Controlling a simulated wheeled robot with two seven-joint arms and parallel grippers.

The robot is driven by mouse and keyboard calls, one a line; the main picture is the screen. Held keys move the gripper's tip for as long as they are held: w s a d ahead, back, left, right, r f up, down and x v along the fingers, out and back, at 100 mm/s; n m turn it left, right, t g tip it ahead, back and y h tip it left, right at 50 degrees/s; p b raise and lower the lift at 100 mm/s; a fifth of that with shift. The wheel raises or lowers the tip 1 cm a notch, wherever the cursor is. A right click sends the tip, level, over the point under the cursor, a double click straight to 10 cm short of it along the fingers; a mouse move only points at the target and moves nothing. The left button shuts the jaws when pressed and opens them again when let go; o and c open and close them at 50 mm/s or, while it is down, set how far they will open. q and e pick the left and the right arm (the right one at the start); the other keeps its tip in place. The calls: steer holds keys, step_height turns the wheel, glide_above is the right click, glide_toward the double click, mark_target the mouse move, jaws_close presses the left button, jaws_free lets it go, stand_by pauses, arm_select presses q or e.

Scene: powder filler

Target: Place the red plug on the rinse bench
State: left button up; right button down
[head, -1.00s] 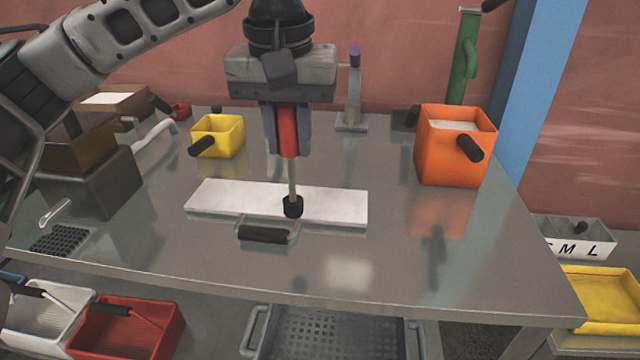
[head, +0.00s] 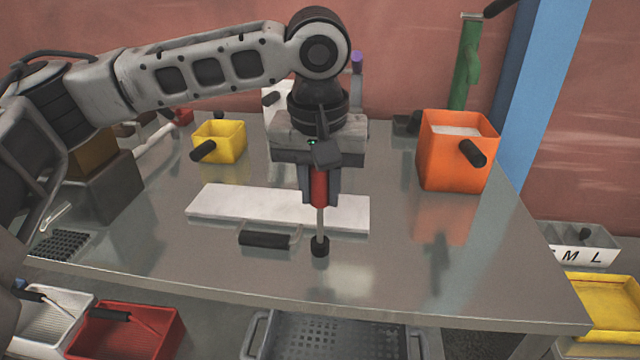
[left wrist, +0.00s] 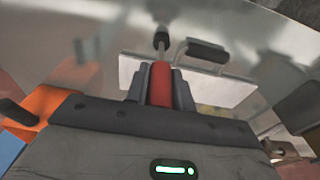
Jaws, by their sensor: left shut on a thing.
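The red plug has a red grip (head: 319,187), a thin metal stem and a black tip (head: 320,246). My left gripper (head: 319,199) is shut on the red grip and holds the plug upright, tip down. In the head view the tip appears over bare metal in front of the white plate; I cannot tell whether it touches. The left wrist view shows the red grip (left wrist: 160,84) between the fingers. A steel-topped bench (head: 400,270) lies below; no label shows whether it is the rinse bench. My right gripper is out of view.
A white plate (head: 240,203) with a black handle (head: 265,240) lies on the bench, left of the plug tip. A yellow bin (head: 222,140) and an orange bin (head: 455,160) stand farther back. The bench's front right is clear. Trays sit below the front edge.

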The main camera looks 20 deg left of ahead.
arm_select(q)
steer(key=o, duration=1)
steer(key=r, duration=0.4)
steer(key=s+r, duration=0.1)
steer(key=r, duration=0.3)
steer(key=r+p, duration=0.1)
steer(key=r, duration=0.3)
steer(key=shift+s+d+r, duration=0.1)
steer(key=shift+s+d, duration=0.05)
steer(key=shift+s, duration=0.05)
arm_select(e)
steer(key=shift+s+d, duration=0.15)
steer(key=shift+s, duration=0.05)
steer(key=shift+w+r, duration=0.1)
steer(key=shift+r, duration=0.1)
